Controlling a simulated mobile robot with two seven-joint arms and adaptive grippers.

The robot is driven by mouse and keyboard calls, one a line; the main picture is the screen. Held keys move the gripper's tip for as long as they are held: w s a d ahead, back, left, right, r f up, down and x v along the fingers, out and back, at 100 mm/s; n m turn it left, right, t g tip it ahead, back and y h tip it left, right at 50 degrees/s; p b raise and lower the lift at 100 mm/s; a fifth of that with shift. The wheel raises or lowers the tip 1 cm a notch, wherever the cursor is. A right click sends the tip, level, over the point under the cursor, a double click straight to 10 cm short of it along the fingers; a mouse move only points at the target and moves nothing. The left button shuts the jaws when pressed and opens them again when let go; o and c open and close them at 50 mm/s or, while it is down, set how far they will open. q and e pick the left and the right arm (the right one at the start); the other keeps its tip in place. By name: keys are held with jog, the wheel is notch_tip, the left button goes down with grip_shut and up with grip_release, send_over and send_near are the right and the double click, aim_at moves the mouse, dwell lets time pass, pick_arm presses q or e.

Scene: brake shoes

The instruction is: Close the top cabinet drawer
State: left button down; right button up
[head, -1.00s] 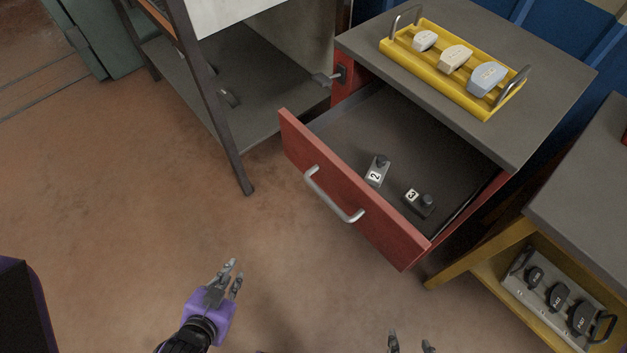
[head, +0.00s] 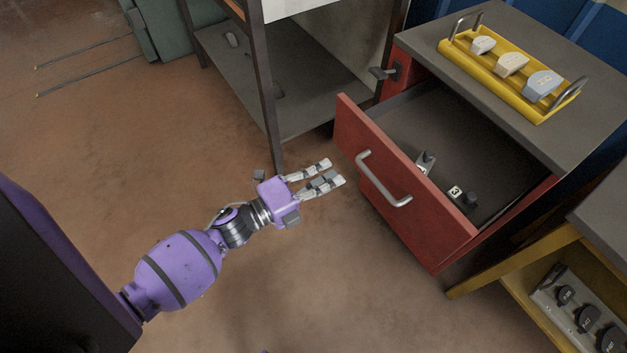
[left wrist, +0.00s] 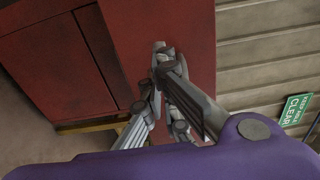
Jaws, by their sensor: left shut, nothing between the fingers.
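The red top drawer (head: 400,190) of the cabinet stands pulled out in the head view, its front facing lower left with a silver bar handle (head: 384,181). Inside lie two small dark parts with number tags, one marked 3 (head: 462,196) and one partly hidden by the drawer front (head: 426,162). My left gripper (head: 336,173) is shut and empty, just left of the drawer front and apart from the handle in the head view. In the left wrist view its fingers (left wrist: 160,95) point toward a red panel. My right gripper is not in view.
A yellow tray (head: 492,68) with several pale blocks sits on the grey cabinet top (head: 580,75). A dark-framed shelf (head: 270,90) stands left of the cabinet. Open floor lies in front.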

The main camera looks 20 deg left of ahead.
aim_at(353, 162)
pick_arm(q)
jog(key=x, duration=0.7)
jog(key=shift+w+d, duration=0.2)
jog(key=shift+w, duration=0.05)
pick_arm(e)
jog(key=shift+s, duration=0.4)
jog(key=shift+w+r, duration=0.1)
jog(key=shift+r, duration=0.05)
